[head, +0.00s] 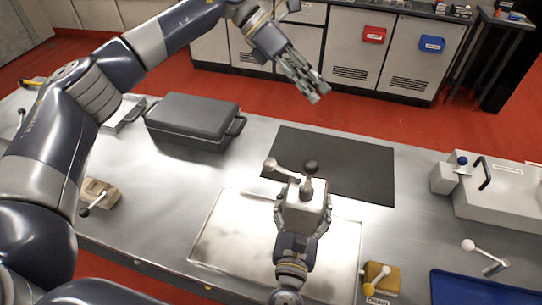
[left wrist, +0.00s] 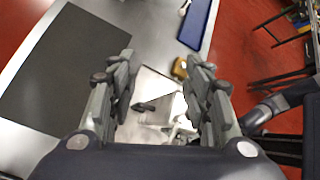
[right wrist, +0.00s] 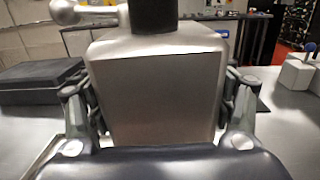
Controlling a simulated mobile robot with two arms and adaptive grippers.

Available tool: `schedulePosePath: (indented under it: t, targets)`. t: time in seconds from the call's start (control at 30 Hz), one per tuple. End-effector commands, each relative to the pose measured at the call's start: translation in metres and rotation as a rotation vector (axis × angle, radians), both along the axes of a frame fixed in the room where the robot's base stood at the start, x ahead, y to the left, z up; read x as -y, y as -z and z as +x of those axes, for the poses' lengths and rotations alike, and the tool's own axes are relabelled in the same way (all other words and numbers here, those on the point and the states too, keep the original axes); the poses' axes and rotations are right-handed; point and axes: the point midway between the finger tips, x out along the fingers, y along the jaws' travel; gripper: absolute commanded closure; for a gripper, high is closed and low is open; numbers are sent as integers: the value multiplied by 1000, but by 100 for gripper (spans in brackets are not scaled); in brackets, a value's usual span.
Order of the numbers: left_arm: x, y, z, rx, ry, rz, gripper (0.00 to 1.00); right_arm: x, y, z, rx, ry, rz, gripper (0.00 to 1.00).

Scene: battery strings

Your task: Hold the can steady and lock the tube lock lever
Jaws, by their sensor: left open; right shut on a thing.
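The can (head: 306,197) is a pale metal box standing upright over the bright metal plate. It fills the middle of the right wrist view (right wrist: 155,95). On its top are a dark tube end (head: 310,167) and a lever with a pale round knob (head: 271,164), which points left in the head view. My right gripper (head: 303,205) is shut on the can, with one finger on each side. My left gripper (head: 316,92) is open and empty, raised beyond the can. In the left wrist view, the can lies partly visible between the spread fingers (left wrist: 160,90).
A dark mat (head: 340,165) lies behind the can. A grey case (head: 193,120) stands at the back left. A yellow block with a lever (head: 381,278) and a blue tray (head: 480,288) are at the right front. A labelled box (head: 500,195) stands at the right.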

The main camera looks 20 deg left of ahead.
Motion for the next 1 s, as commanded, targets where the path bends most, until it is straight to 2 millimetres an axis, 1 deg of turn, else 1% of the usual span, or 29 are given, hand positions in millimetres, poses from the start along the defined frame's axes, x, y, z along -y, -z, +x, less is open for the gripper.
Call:
schedulePosePath:
  t: [0.03,0.1,0.2,0.3,0.4,0.53,0.67,0.77,1.0]
  targets:
    - [4,5,-18,33,106,108,54,2,10,-2,-18,1,-4,56]
    - [0,14,-40,67,242,260,54,2,10,-2,-18,2,-4,56]
    - [-15,21,-61,99,399,454,54,2,10,-2,-18,2,-4,56]
    - [-31,23,-74,114,513,605,54,2,10,-2,-18,2,-4,56]
    - [-44,22,-81,118,580,706,54,2,10,-2,-18,2,-4,56]
    - [-52,22,-85,118,619,766,54,2,10,-2,-18,2,-4,56]
    - [-54,35,-88,115,627,774,54,2,10,-2,-18,2,-4,56]
    - [-54,53,-92,114,627,770,54,2,10,-2,-18,2,-4,56]
    - [-55,100,-101,114,624,768,54,2,10,-2,-18,2,-4,56]
